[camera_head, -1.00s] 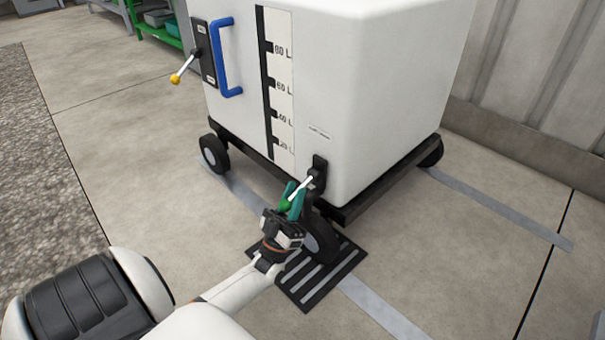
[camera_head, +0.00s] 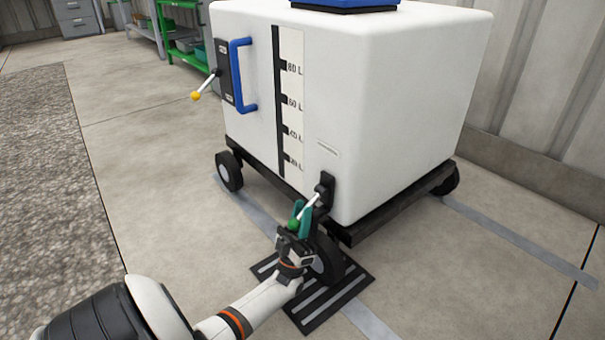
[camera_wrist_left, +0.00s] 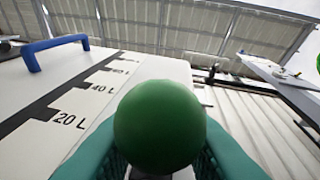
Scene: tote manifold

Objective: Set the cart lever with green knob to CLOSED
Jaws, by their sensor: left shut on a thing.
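The lever with the green knob (camera_head: 294,224) sits low on the front corner of the white cart (camera_head: 370,130). Its pale rod (camera_head: 311,203) runs from a black mount (camera_head: 326,190) down and left to the knob. My left gripper (camera_head: 301,217) is shut on the lever, with its teal fingers on either side at the knob. In the left wrist view the green knob (camera_wrist_left: 160,127) fills the middle between the fingers and hides the rod. No position label can be read near this lever. My right gripper is not in view.
A second lever with a yellow knob (camera_head: 196,96) and a blue handle (camera_head: 243,75) are higher on the cart's front. A black wheel (camera_head: 326,262) stands close by my left gripper, on a striped floor mat (camera_head: 322,318). Open floor lies left of the cart.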

